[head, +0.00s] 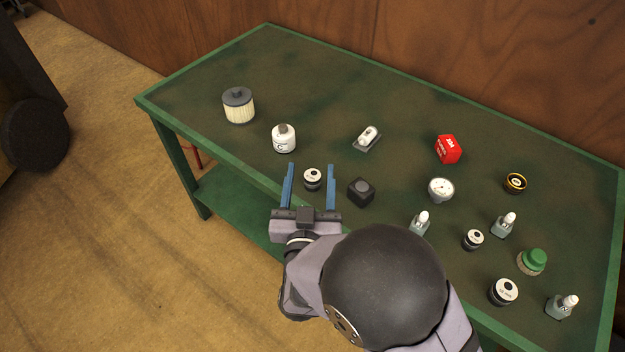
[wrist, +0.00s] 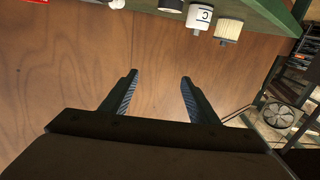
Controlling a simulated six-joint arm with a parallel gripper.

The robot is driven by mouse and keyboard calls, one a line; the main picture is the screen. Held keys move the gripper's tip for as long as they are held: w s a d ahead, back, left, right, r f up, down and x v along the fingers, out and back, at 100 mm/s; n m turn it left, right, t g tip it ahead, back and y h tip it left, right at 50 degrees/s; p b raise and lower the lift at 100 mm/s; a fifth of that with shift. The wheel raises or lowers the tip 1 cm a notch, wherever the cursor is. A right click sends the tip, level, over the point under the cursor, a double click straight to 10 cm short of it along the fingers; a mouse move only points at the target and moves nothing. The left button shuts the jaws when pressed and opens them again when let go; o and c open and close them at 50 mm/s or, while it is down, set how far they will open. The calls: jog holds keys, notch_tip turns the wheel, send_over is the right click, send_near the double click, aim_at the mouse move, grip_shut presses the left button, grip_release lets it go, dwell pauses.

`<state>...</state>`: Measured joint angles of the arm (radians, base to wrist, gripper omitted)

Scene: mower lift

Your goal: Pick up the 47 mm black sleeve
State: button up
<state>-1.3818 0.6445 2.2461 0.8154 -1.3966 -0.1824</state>
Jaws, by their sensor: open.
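Three black sleeves with white tops and dark centres stand upright on the green table (head: 330,60). One sleeve (head: 312,180) is at the front edge, a smaller-looking one (head: 472,240) is at the right, and a larger-looking one (head: 503,293) is at the front right. Their size markings are too small to read, so I cannot tell which is 47 mm. My gripper (head: 310,172) is open and empty, its blue fingers appearing either side of the front-edge sleeve. In the wrist view, my gripper (wrist: 158,76) has nothing between its fingers; a dark round item (wrist: 171,5) shows beyond them.
A black block (head: 361,191) stands just right of the front-edge sleeve. A white canister (head: 284,139) and a pleated filter (head: 239,106) are at the left. The table's back middle is clear.

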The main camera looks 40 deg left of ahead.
send_near(312, 180)
jog(key=x, duration=0.2)
jog(key=shift+f+p+x, duration=0.2)
jog(key=shift+p+x, duration=1)
jog(key=shift+x, duration=2.75)
jog(key=shift+r, duration=0.1)
grip_shut()
jog(key=shift+r, duration=0.15)
jog(key=shift+r+b, duration=0.6)
jog(key=shift+r, duration=4.25)
